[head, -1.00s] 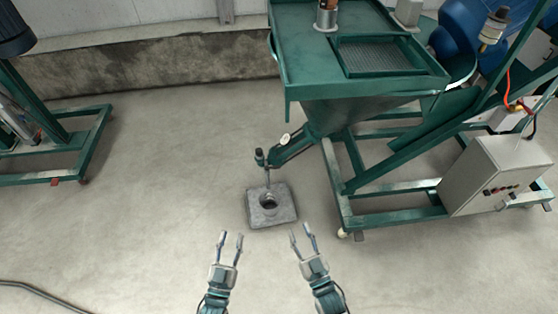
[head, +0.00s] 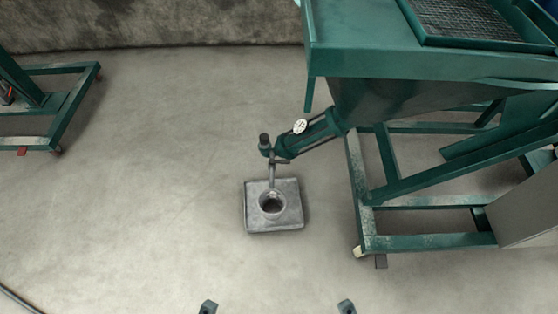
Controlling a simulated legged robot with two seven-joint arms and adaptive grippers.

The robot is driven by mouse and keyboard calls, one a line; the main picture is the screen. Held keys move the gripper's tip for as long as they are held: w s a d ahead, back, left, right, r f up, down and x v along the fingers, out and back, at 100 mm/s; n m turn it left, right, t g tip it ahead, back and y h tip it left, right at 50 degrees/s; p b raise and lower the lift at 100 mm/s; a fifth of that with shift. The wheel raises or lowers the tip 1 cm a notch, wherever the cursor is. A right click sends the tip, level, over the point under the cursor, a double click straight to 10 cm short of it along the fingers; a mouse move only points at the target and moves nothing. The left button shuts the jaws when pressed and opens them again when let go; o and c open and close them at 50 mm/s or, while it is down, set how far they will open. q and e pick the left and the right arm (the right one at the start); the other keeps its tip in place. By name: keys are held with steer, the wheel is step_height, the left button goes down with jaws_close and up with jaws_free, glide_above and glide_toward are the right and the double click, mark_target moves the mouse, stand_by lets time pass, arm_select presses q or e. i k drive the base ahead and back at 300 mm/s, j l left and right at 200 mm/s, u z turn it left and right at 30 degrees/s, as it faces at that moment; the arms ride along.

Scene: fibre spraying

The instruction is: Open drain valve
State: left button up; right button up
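The drain valve sits on the green slanted drain pipe (head: 322,130) under the green machine's hopper (head: 400,105). A round white dial-like part (head: 300,126) is on top of the pipe. A dark upright knob (head: 264,140) is at its lower end, and a thin grey spout (head: 271,175) hangs down from there. Below is a square grey floor block (head: 255,222) with a round hole. Only small dark tips of my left gripper (head: 208,306) and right gripper (head: 347,306) show at the bottom edge, well short of the valve. The rest of both is out of frame.
The green machine's frame legs (head: 362,215) stand right of the block, with a grey box (head: 525,205) at the far right. Another green frame (head: 60,110) is at the left. A dark cable (head: 18,299) lies bottom left. Open floor lies between.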

mark_target(271, 162)
steer(key=i+j+z, duration=0.1)
steer(key=i+j, duration=0.25)
steer(key=i, duration=0.25)
steer(key=i+j+z, duration=0.15)
steer(key=i+j, duration=0.25)
steer(key=i, duration=0.25)
steer(key=i+j+z, duration=0.1)
steer(key=i+j, duration=0.35)
steer(key=i+l, duration=0.05)
steer(key=i, duration=0.05)
